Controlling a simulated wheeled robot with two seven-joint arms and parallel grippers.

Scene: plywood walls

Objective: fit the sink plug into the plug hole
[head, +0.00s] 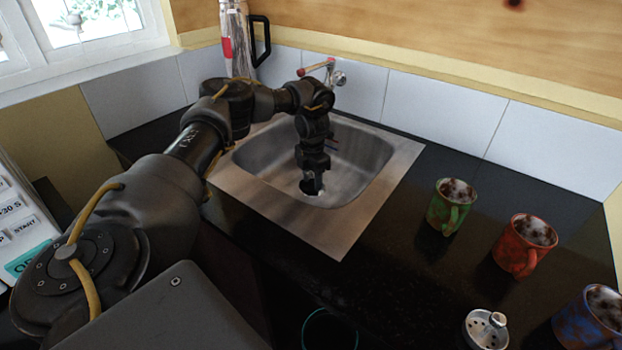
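The metal sink (345,165) is set into the black worktop, with a steel surround. My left gripper (311,189) points down into the basin, with its fingertips low at the bright round plug hole (318,194) in the basin floor. The fingers cover much of the hole. I cannot tell whether they are open or shut, or whether a plug is between them. A round silver piece with holes and a knob (484,330) is at the front right; I cannot tell whether it is the sink plug. My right gripper is not in view.
A green mug (448,208), a red mug (524,246) and a blue mug (590,319) stand on the worktop at right. A tap with a red handle (318,68) is on the tiled wall behind the sink. The worktop between sink and mugs is clear.

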